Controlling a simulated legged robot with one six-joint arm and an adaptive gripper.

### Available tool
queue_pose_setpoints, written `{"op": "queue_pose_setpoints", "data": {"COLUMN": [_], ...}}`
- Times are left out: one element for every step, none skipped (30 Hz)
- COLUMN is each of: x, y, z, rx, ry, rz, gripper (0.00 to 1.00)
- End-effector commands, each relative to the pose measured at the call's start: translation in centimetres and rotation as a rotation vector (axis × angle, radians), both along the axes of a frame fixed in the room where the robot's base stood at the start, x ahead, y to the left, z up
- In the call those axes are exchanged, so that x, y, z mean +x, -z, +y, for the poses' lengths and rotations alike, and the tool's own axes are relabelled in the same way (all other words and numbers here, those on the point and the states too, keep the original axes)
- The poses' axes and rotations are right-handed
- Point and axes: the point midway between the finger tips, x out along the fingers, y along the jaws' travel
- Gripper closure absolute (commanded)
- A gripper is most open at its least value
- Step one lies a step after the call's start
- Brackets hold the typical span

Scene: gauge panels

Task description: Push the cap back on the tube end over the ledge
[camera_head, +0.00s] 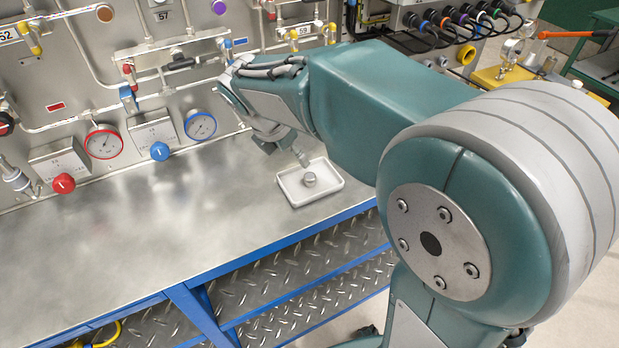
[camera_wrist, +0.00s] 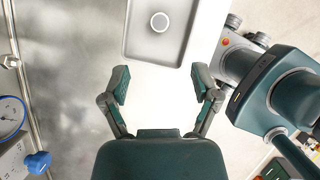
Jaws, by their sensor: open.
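A small grey round cap (camera_head: 310,180) sits in a pale shallow tray (camera_head: 319,197) on the metal ledge. In the wrist view the cap (camera_wrist: 160,22) shows from above with a light ring, near the top edge, inside the tray (camera_wrist: 178,45). My gripper (camera_head: 285,151) is above the ledge beside the tray's far side. In the wrist view my gripper's fingers (camera_wrist: 160,84) are spread wide and empty, and the cap is ahead of them, not between them. A pipe fitting (camera_head: 14,177) sticks out over the ledge at the far left; I cannot tell whether it is the tube end.
The ledge (camera_head: 150,235) is clear left of the tray. The panel behind carries a red gauge (camera_head: 104,142), a blue gauge (camera_head: 200,126), a red knob (camera_head: 64,183) and a blue knob (camera_head: 160,151). The ledge's blue front edge (camera_head: 270,239) runs close below the tray.

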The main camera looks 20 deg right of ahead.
Motion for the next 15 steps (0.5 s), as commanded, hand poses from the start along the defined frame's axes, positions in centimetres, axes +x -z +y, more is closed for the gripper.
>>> {"op": "queue_pose_setpoints", "data": {"x": [0.0, 0.0, 0.1, 0.2, 0.2, 0.3, 0.4, 0.5, 0.6, 0.7, 0.8, 0.8, 0.9, 0.9, 0.9], "y": [0.1, 0.3, 0.7, 1.0, 1.5, 2.1, 2.6, 3.1, 3.7, 4.0, 4.4, 4.7, 4.9, 5.1, 5.2], "z": [0.0, 0.0, -0.2, -0.3, -0.5, -0.8, -1.0, -1.1, -1.3, -1.4, -1.6, -1.7, -1.8, -1.9, -1.9], "rx": [0.0, 0.0, -0.001, -0.001, -0.001, -0.001, -0.001, 0.0, 0.0, 0.0, 0.001, -0.001, 0.0, 0.0, 0.0], "ry": [0.0, 0.001, 0.002, 0.002, 0.003, 0.004, 0.005, 0.004, 0.004, 0.004, 0.004, 0.003, 0.003, 0.002, 0.002], "rz": [0.001, 0.0, 0.001, 0.001, 0.003, 0.001, 0.004, 0.003, 0.003, 0.002, 0.001, 0.002, 0.001, 0.0, -0.001], "gripper": [0.21, 0.21, 0.21, 0.21, 0.21, 0.21, 0.21, 0.21, 0.21, 0.21, 0.21, 0.21, 0.21, 0.21, 0.21]}}
